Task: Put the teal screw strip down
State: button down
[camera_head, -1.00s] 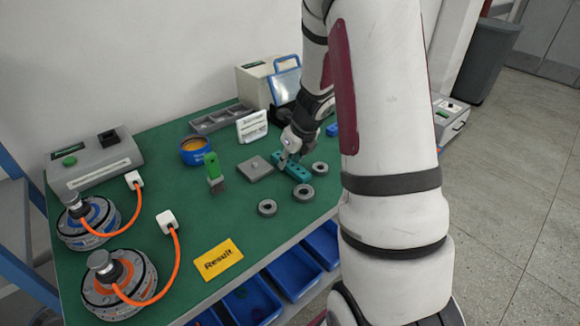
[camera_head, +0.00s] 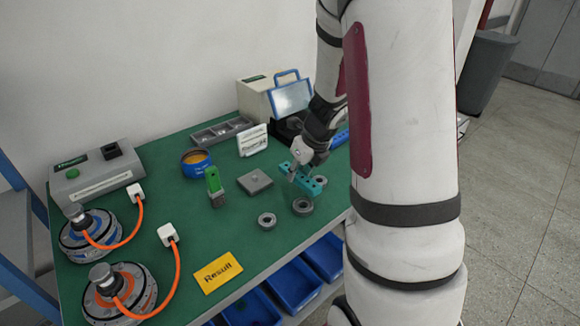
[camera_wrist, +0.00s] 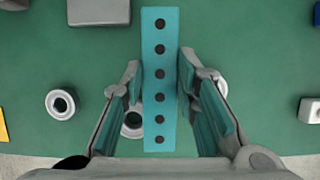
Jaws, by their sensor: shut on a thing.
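The teal screw strip (camera_head: 309,184) is a long bar with a row of dark holes. My gripper (camera_head: 300,172) is shut on it near its middle, one finger on each long side. In the wrist view the strip (camera_wrist: 160,30) runs upright through the picture between the fingers (camera_wrist: 160,75). It hangs over the green table (camera_head: 150,245) and partly covers a grey ring (camera_wrist: 131,124) below it. The height of the gap is hard to tell.
Grey rings (camera_head: 267,221) and (camera_head: 303,206) lie near the strip. A grey square plate (camera_head: 256,182), a green-topped part (camera_head: 213,182) and a blue tape roll (camera_head: 196,163) stand to the left. Open green table lies in front, around the yellow Result card (camera_head: 218,272).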

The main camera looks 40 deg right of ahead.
jog(key=s, duration=0.7)
jog(key=s+a+r, duration=0.1)
jog(key=s, duration=0.3)
jog(key=shift+s+b, duration=0.2)
jog(key=shift+b, duration=0.1)
jog(key=shift+s, duration=0.1)
